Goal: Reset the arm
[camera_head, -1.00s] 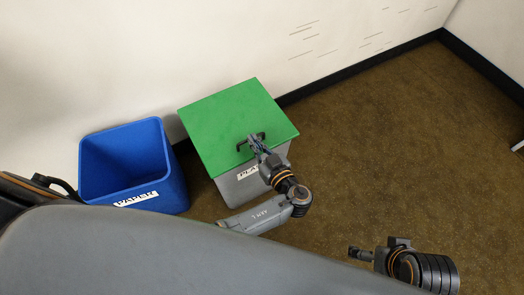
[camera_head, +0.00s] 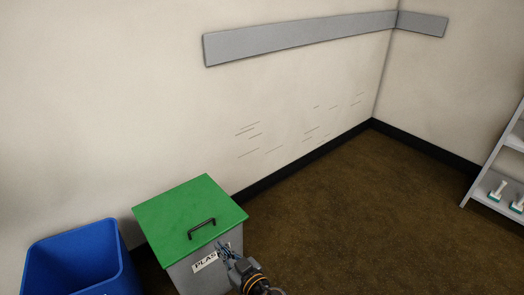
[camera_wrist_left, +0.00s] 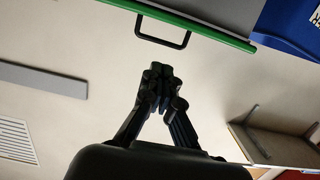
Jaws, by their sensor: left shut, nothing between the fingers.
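My left gripper (camera_head: 226,250) is at the bottom of the head view, in front of the grey bin (camera_head: 207,277) with the green lid (camera_head: 185,217). It is shut and empty. The lid is closed and has a black handle (camera_head: 202,228); the gripper is apart from that handle. In the left wrist view the shut fingers (camera_wrist_left: 163,73) are in the middle, with the handle (camera_wrist_left: 163,32) beyond them. My right gripper is not in the head view.
A blue bin (camera_head: 78,262) stands left of the green-lidded bin, by the wall. A grey rail (camera_head: 300,38) runs along the wall. A shelf (camera_head: 497,180) with small items stands at the right. The brown floor (camera_head: 345,220) between is clear.

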